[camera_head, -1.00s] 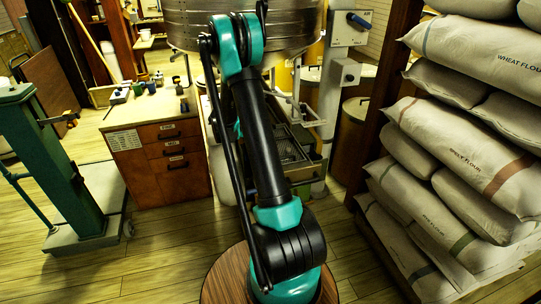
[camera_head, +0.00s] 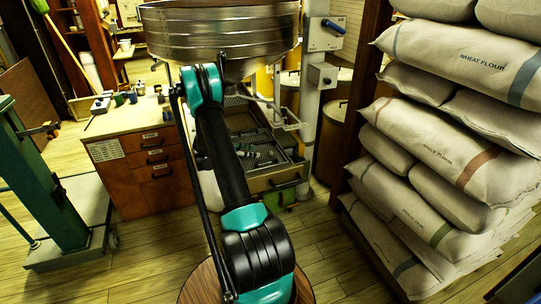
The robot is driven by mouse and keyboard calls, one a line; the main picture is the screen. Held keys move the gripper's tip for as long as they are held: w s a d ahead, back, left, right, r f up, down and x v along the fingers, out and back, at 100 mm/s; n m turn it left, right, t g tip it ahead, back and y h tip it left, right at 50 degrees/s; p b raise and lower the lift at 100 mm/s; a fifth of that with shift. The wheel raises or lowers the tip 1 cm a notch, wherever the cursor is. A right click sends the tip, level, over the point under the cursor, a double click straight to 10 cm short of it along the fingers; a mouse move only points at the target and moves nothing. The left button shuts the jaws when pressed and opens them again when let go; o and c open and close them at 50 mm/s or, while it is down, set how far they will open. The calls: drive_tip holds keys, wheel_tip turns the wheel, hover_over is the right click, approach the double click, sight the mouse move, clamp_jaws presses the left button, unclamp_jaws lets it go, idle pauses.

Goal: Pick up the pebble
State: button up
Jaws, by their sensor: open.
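I cannot make out a pebble in the head view. A dark mesh tray (camera_head: 292,139) sits under the round metal hopper (camera_head: 222,32), partly behind my arm. Small dark and greenish shapes lie in it, too small to name. My arm (camera_head: 222,160) rises from the bottom middle of the picture to a teal elbow and bends away behind it. My gripper does not show; it is hidden beyond the arm.
A drawer cabinet (camera_head: 148,170) with small items on top stands left of my arm. A green floor scale (camera_head: 45,190) is at far left. Stacked flour sacks (camera_head: 440,150) fill the right side. Plank floor (camera_head: 150,265) is clear in front of the cabinet.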

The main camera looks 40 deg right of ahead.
sight(267, 157)
drive_tip(key=x, duration=0.8)
drive_tip(key=shift+s+d+f, duration=0.15)
drive_tip(key=c, duration=1)
wheel_tip(267, 157, up, 20)
drive_tip(key=w+a+n+t+y, duration=0.1)
drive_tip(key=w+a+n+t, duration=0.3)
drive_tip(key=a, duration=0.6)
drive_tip(key=w+a+n+t+y, duration=0.1)
drive_tip(key=w+a+n+t, duration=0.2)
drive_tip(key=a+n+t, duration=0.5)
drive_tip(key=s+a+n+t+y, duration=0.1)
drive_tip(key=a+y, duration=0.1)
drive_tip(key=a, duration=0.5)
drive_tip(key=s+a+r+n+t+y, duration=0.1)
drive_tip(key=a+n+y, duration=0.1)
drive_tip(key=a, duration=0.6)
drive_tip(key=s+a+r+n+t+y, duration=0.1)
drive_tip(key=a+y, duration=0.2)
drive_tip(key=a, duration=0.5)
drive_tip(key=shift+r+n, duration=0.25)
drive_tip(key=shift+n, duration=0.15)
